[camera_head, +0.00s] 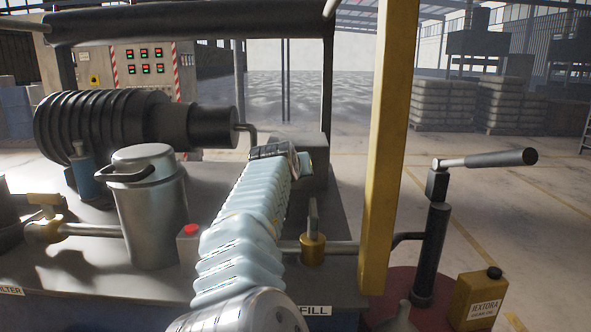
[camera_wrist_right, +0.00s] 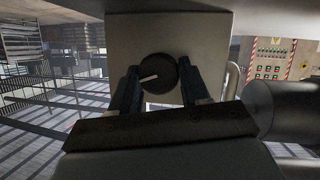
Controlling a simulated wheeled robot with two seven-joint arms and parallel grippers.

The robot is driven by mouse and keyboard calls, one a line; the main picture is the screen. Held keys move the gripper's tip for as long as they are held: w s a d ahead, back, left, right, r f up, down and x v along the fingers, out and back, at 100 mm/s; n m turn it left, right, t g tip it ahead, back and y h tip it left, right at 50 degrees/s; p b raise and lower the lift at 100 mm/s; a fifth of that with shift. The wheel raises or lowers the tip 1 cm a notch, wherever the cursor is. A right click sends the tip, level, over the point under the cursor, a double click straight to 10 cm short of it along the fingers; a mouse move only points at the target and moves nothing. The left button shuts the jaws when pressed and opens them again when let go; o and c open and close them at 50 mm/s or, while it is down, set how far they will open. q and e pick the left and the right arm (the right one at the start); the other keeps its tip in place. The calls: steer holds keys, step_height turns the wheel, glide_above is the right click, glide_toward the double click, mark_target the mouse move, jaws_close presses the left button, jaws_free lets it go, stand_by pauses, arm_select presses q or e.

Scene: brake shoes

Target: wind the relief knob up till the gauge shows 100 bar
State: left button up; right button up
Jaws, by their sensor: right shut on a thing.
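The relief knob (camera_wrist_right: 158,74) is a dark round knob with a pale pointer line, on the face of a grey block (camera_wrist_right: 201,32) in the right wrist view. My right gripper (camera_wrist_right: 157,84) has one finger on each side of the knob and is shut on it. In the head view my right arm reaches forward to the grey block (camera_head: 313,172), and the arm hides the knob and the gripper there. The pointer line slants down to the left in the wrist view. No gauge face can be read in either view. My left gripper is not in view.
A yellow post (camera_head: 389,150) stands close to the right of my arm. A silver pot (camera_head: 150,210), a ribbed dark motor (camera_head: 105,122) and a brass valve (camera_head: 313,248) stand around it on the bench. A hand pump lever (camera_head: 490,159) is at the right.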

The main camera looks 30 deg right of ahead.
steer(key=shift+d+f+m+t+y+b, duration=0.15)
steer(key=shift+m+t+y+b, duration=0.15)
steer(key=shift+m+y+b, duration=0.3)
steer(key=shift+c, duration=0.4)
steer(key=shift+m+y, duration=0.3)
steer(key=shift+m, duration=0.3)
steer(key=o, duration=1.1)
steer(key=shift+c, duration=0.2)
steer(key=shift+s+r, duration=0.15)
steer(key=shift+r, duration=0.05)
steer(key=b+v, duration=0.1)
steer(key=v, duration=1.2)
steer(key=shift+s+a+b, duration=0.3)
